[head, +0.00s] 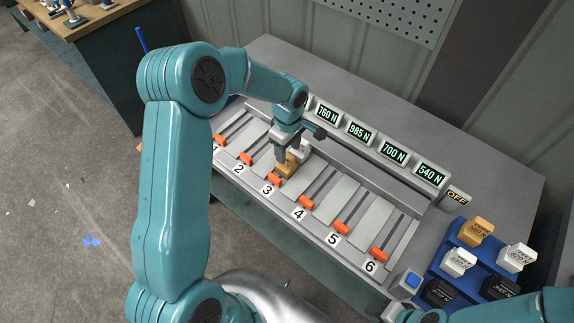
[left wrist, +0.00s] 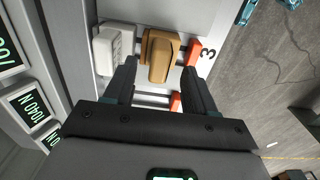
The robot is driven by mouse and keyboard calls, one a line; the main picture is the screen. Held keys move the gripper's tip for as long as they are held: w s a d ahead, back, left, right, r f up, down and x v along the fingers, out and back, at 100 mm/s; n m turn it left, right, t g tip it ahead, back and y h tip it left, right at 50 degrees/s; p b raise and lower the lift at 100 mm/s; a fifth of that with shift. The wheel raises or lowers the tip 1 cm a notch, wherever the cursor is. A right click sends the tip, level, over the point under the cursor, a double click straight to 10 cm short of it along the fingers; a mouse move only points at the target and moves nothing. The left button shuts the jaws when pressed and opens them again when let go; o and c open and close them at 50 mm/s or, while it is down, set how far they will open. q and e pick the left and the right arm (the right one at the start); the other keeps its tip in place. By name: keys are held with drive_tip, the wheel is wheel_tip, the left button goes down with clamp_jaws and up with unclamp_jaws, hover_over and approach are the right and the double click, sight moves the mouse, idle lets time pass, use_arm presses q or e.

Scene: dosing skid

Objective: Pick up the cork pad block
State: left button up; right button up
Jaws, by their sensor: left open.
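A tan block, which looks like the cork pad block (head: 286,164), sits on the sloped rack in the lane marked 3. It also shows in the left wrist view (left wrist: 163,55), beside a white block (left wrist: 113,47). My left gripper (head: 285,152) is over that lane, at the tan block. In the left wrist view its two fingers (left wrist: 160,72) are apart, with the near end of the tan block between their tips. I cannot tell whether either finger touches it.
A blue tray (head: 448,262) at the right holds another tan block (head: 476,231), white blocks and black blocks. Orange stops (head: 306,202) line the lanes' front ends. Lit displays (head: 361,132) stand behind the rack. The grey bench top (head: 430,135) behind is clear.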

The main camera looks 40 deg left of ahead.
sight(287, 154)
use_arm(q)
drive_tip(key=f, duration=0.3)
drive_tip(key=f+b, duration=0.1)
drive_tip(key=shift+a+f, duration=0.2)
drive_tip(key=shift+a, duration=0.05)
drive_tip(key=shift+d, duration=0.1)
clamp_jaws()
drive_tip(key=shift+w+r, duration=0.1)
